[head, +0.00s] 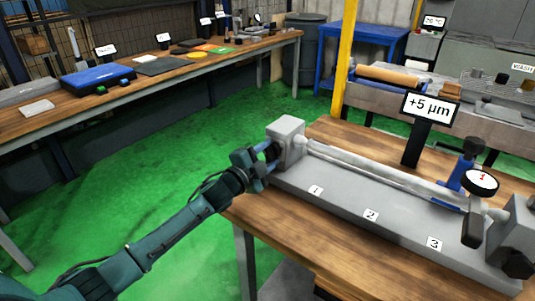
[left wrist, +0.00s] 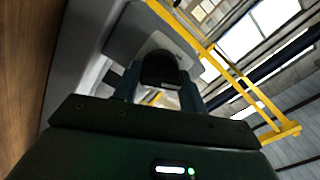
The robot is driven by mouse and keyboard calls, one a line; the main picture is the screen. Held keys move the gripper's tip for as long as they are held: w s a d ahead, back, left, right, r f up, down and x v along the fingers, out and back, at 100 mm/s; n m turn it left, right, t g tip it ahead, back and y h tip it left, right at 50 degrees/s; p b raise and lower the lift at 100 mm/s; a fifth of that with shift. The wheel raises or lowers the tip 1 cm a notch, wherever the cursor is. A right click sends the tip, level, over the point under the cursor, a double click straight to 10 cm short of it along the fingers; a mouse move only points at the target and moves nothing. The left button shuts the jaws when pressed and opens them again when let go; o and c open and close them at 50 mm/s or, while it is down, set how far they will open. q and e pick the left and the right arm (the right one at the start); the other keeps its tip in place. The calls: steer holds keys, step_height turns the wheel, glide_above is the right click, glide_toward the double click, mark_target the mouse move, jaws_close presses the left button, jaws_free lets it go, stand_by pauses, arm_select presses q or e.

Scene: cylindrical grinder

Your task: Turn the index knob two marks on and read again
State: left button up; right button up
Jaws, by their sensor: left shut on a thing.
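A grey bench fixture (head: 345,205) with plates 1, 2 and 3 lies on the wooden table, with a long pale bar (head: 375,170) held along it. At its left end is a grey block (head: 287,140). My left gripper (head: 268,153) is at that block's outer face, shut on the dark index knob. The left wrist view shows the round black knob (left wrist: 158,69) between the two fingers. A sign (head: 431,106) reads "+5 µm". A dial gauge (head: 481,182) stands near plate 3; its red figure looks like 1. My right gripper is not in view.
The wooden table edge (head: 262,222) runs just below the fixture. Green floor (head: 140,185) lies open to the left. A long workbench (head: 75,111) with a blue case stands behind, and a yellow post (head: 343,60) rises beyond the fixture.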

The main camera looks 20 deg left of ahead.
arm_select(q)
steer(key=m, duration=0.4)
steer(key=shift+f+m, duration=0.1)
steer(key=shift+m, duration=0.2)
steer(key=m, duration=0.4)
steer(key=shift+m, duration=0.4)
steer(key=o, duration=0.9)
steer(key=shift+o, duration=0.2)
steer(key=v, duration=1.3)
steer(key=shift+b, duration=0.45)
steer(key=shift+s, duration=0.1)
